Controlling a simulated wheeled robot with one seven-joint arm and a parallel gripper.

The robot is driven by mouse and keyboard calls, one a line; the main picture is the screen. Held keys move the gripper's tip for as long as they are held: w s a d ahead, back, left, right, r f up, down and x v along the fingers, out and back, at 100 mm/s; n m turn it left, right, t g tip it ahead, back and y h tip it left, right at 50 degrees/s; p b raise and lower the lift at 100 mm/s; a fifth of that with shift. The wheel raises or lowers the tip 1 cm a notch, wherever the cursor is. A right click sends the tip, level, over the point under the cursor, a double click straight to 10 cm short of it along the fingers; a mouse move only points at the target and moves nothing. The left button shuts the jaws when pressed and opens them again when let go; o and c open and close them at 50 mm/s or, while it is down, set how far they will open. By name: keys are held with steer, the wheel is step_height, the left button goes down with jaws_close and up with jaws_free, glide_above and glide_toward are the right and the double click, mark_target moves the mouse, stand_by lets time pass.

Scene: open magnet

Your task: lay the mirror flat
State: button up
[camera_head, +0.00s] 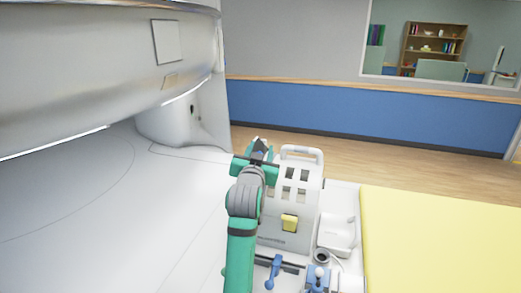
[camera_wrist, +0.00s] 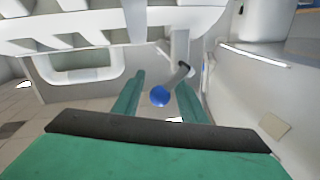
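My gripper (camera_head: 260,147) is at the upper left side of a white housing with a carry handle (camera_head: 292,190). In the wrist view my gripper (camera_wrist: 159,88) has its two green fingers apart. A blue ball knob (camera_wrist: 159,96) shows between them, by a dark curved lever (camera_wrist: 183,72) on a white post. I cannot tell whether the fingers touch the knob. No mirror face can be made out in either view. The knob does not show in the head view, where my gripper and the housing may hide it.
The open magnet's upper part (camera_head: 100,65) overhangs the white surface at left. A yellow pad (camera_head: 440,240) lies at right. A yellow block (camera_head: 290,222) is on the housing's front. A white tray (camera_head: 338,236) and blue fittings (camera_head: 318,278) are near it.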

steer(key=shift+w+d, duration=0.15)
steer(key=shift+w, duration=0.3)
jaws_close()
steer(key=n, duration=0.1)
steer(key=a+n, duration=0.1)
steer(key=n, duration=0.2)
steer(key=shift+w+a+r+n+g, duration=0.25)
steer(key=shift+w+r+n+g, duration=0.1)
steer(key=shift+r+n+g, duration=0.05)
steer(key=shift+a+n, duration=0.4)
steer(key=shift+n, duration=0.3)
steer(key=shift+w+a+n+g, duration=0.1)
steer(key=shift+a+n+g, duration=0.25)
steer(key=shift+n, duration=0.55)
steer(key=shift+f+h, duration=0.1)
steer(key=shift+h, duration=0.2)
